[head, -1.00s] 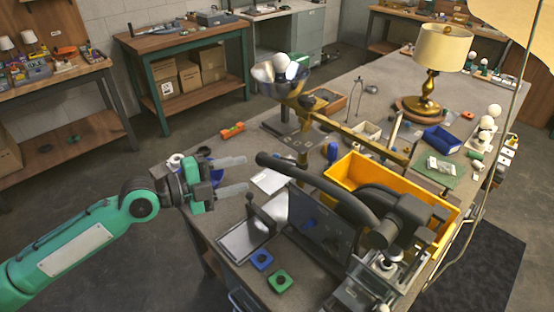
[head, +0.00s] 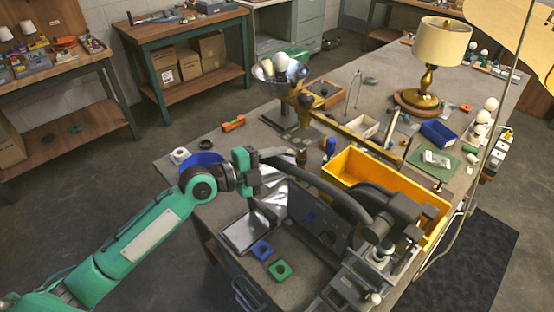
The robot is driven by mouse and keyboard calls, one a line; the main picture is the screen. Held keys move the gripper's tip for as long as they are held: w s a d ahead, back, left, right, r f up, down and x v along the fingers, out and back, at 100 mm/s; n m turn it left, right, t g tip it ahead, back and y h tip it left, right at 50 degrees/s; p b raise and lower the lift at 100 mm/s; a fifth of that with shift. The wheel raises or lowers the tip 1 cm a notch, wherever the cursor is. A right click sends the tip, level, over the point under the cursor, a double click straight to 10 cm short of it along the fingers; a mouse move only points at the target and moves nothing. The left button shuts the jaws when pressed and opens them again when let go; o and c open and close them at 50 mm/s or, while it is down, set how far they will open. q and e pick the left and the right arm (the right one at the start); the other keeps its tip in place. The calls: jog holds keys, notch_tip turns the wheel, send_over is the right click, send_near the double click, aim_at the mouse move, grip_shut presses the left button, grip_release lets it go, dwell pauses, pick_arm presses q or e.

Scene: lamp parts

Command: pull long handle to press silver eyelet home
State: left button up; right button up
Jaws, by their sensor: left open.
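The press (head: 405,222) stands at the near right of the bench, and its long dark handle (head: 335,192) is raised, curving left toward my left gripper. My left gripper (head: 279,161) comes in from the left and is open at the handle's free end. Its fingers overlap the handle end in the picture; I cannot tell whether they touch it. I cannot make out the silver eyelet; the area under the press head (head: 382,258) is small and partly hidden by the press. My right gripper is not in view.
A yellow bin (head: 375,174) stands just behind the press and handle. A dark panel (head: 318,228), a grey tray (head: 243,235), a blue block (head: 262,250) and a green block (head: 280,270) lie below the handle. A brass lamp (head: 428,75) stands at the back.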

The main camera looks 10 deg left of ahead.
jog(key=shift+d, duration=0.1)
pick_arm(q)
grip_shut()
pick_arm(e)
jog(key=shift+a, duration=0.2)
